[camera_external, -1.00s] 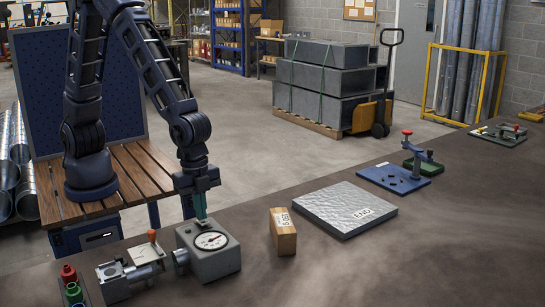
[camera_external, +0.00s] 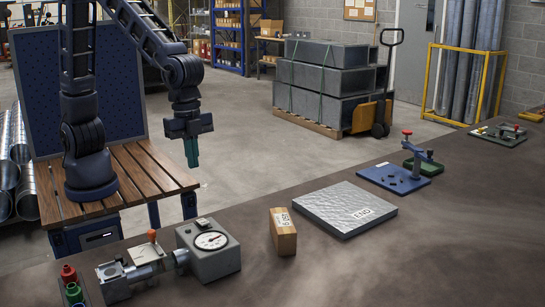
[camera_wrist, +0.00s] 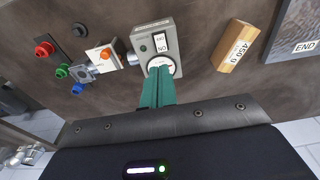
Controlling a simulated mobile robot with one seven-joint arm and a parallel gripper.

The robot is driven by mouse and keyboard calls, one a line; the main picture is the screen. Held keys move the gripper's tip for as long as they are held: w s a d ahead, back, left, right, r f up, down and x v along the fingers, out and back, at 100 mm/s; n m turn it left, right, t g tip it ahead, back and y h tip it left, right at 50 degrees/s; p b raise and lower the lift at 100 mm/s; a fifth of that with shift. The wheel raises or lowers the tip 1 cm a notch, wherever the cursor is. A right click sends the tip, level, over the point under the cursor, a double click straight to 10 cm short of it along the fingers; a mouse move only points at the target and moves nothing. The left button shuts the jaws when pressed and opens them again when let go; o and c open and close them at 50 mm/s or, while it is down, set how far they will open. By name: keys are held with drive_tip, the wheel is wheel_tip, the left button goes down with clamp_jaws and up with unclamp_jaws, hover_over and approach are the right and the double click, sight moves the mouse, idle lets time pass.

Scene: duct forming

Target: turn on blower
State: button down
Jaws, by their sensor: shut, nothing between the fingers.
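The blower looks to be the grey box (camera_external: 212,262) with a round white dial on the bench. A small switch (camera_external: 203,222) sits on its top behind the dial. In the wrist view the box (camera_wrist: 141,32) shows a switch plate (camera_wrist: 160,42) with ON and OFF lettering; which side is pressed I cannot tell. My gripper (camera_external: 192,164) has teal fingers, shut and empty, raised above and behind the box, clear of it. In the wrist view its fingertips (camera_wrist: 160,69) cover part of the dial.
A grey fitting with an orange-tipped lever (camera_external: 152,237) stands left of the box, beside red, green and blue knobs (camera_wrist: 62,71). A cardboard-coloured block (camera_external: 283,233) and a silver slab (camera_external: 345,206) marked END lie to the right. The bench's front right is clear.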

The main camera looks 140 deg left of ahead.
sight(204, 222)
idle(0.3)
drive_tip(key=shift+w+r+t, duration=0.1)
drive_tip(key=shift+w+t, duration=0.2)
drive_tip(key=shift+w, duration=0.4)
drive_tip(key=f, duration=0.4)
drive_tip(key=w+f, duration=0.1)
drive_tip(key=f, duration=0.4)
drive_tip(key=w+f, duration=0.1)
drive_tip(key=f, duration=0.3)
drive_tip(key=shift+w+f, duration=0.2)
drive_tip(key=shift+f, duration=0.2)
drive_tip(key=shift+d, duration=0.1)
